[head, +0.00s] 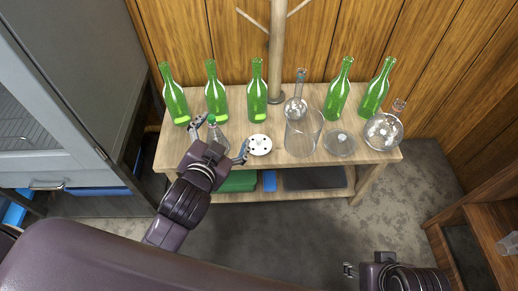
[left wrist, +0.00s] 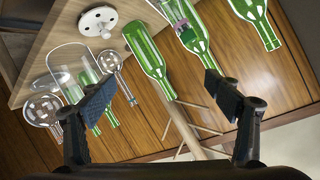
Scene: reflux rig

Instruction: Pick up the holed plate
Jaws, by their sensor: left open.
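The holed plate (head: 260,145) is a small white disc with several dark holes and a knob at its middle. It lies on the wooden table near the front edge; it also shows at the top of the left wrist view (left wrist: 97,20). My left gripper (head: 220,138) is open, just left of the plate, with its right finger close to the plate's left rim. I cannot tell whether they touch. In the left wrist view the open fingers (left wrist: 158,97) have nothing held between them. My right gripper (head: 348,270) is low in the head view, away from the table, its jaw state unclear.
A small clear flask with a green top (head: 213,132) stands by my left fingers. Several green bottles (head: 257,92) line the table's back. A glass cylinder (head: 303,135), a glass lid (head: 340,142) and a round flask (head: 383,131) stand right of the plate. A wooden stand (head: 277,60) rises behind.

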